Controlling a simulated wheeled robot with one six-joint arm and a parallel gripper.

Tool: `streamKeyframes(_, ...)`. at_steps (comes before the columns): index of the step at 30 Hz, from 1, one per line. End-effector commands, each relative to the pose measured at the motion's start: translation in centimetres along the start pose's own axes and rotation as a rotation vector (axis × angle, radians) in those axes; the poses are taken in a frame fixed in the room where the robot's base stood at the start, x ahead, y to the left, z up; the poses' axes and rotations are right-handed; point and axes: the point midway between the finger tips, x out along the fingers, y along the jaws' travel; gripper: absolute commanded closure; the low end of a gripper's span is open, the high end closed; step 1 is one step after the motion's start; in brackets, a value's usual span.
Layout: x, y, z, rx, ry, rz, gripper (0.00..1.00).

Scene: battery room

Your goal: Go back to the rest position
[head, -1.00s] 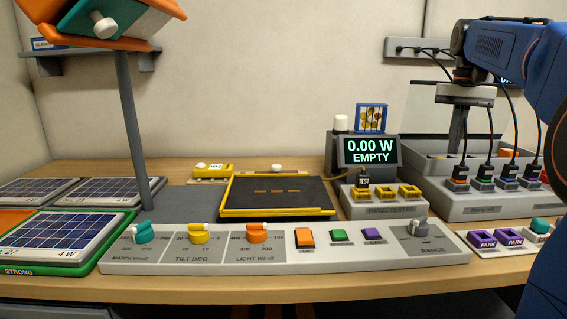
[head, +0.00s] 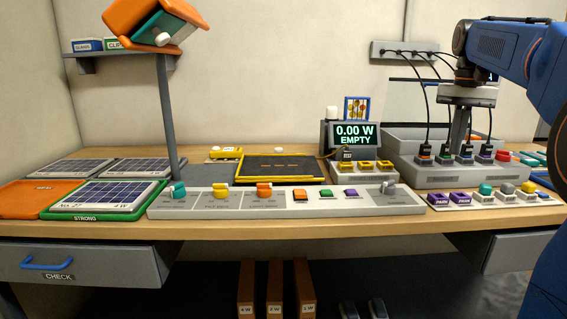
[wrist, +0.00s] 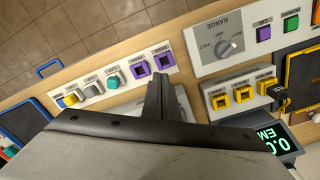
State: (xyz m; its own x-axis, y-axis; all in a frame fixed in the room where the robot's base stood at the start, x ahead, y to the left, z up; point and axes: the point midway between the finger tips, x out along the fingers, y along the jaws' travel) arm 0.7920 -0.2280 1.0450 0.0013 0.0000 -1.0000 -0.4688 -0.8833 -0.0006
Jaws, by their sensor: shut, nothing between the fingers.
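My gripper (head: 459,125) hangs at the upper right of the head view, pointing down above the grey bench box with cables. Its narrow fingers (wrist: 164,97) are together in the wrist view, with nothing between them. My blue arm fills the right edge of the head view. In the wrist view the fingers sit in front of the area between the purple PARK sockets (wrist: 151,64) and the yellow tester sockets (wrist: 243,94). My gripper body hides the lower middle of that view.
The grey control strip (head: 207,211) runs along the front of the bench. Behind it are a black yellow-edged tray (head: 280,166) and a meter (head: 355,135) reading 0.00 W, EMPTY. Black plugs (head: 445,150) with cables stand at right. A drawer (head: 85,265) marked CHECK is below.

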Motion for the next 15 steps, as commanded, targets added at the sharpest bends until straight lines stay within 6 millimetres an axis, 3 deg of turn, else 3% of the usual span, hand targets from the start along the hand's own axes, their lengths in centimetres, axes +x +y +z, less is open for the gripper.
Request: streamKeyframes(15,1.7,-1.1,4.8,-0.064,0.052,-0.011,1.00)
